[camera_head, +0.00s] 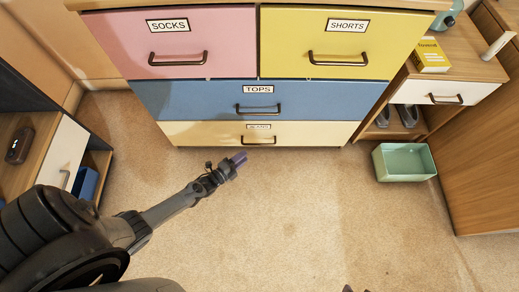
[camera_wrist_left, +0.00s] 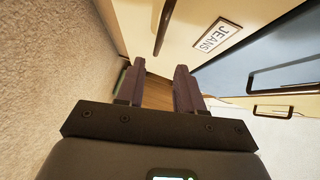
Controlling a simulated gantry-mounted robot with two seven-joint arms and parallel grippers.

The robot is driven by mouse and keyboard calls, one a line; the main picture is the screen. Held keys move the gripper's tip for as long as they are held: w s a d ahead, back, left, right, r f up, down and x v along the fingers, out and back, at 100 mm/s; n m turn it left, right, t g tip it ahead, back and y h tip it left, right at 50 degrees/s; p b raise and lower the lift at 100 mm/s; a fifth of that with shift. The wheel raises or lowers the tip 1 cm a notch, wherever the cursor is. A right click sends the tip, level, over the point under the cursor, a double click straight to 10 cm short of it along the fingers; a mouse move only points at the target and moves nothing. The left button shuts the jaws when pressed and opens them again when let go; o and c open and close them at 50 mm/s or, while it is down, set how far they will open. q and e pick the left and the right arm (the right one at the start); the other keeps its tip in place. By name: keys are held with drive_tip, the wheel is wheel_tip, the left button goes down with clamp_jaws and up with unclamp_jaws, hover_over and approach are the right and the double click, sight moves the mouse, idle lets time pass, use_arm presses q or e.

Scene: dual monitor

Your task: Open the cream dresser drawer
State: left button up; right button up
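The cream drawer (camera_head: 205,133), labelled JEANS, is the bottom drawer of the dresser and looks shut. Its dark bar handle (camera_head: 257,142) shows below the label. In the left wrist view the cream front (camera_wrist_left: 188,15) and handle (camera_wrist_left: 164,28) are near the top, beyond the fingertips. My left gripper (camera_head: 238,158) is just in front of the drawer, low and slightly left of the handle. In the left wrist view its two fingers (camera_wrist_left: 157,75) are apart with nothing between them. Small dark tips at the bottom edge of the head view may be my right gripper (camera_head: 356,290).
Above are the blue TOPS drawer (camera_head: 190,99), pink SOCKS drawer (camera_head: 120,45) and yellow SHORTS drawer (camera_head: 400,30). A green bin (camera_head: 404,175) stands on the carpet at right. A white-drawer cabinet (camera_head: 60,155) is at left. The carpet before the dresser is clear.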

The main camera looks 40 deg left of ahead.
sight(259, 144)
use_arm(q)
drive_tip(key=shift+w+d+f+b, duration=0.1)
drive_tip(key=shift+w+f+b, duration=0.2)
drive_tip(key=shift+w+b, duration=1.15)
drive_tip(key=shift+w+d+f+b, duration=0.1)
drive_tip(key=shift+w+f+b, duration=0.35)
drive_tip(key=shift+w, duration=1.85)
drive_tip(key=shift+w+d+f+b, duration=0.1)
drive_tip(key=shift+w+f+b, duration=0.1)
drive_tip(key=shift+w+b, duration=1.3)
drive_tip(key=shift+w+p, duration=0.35)
drive_tip(key=shift+p, duration=0.05)
drive_tip(key=shift+c, duration=0.5)
clamp_jaws()
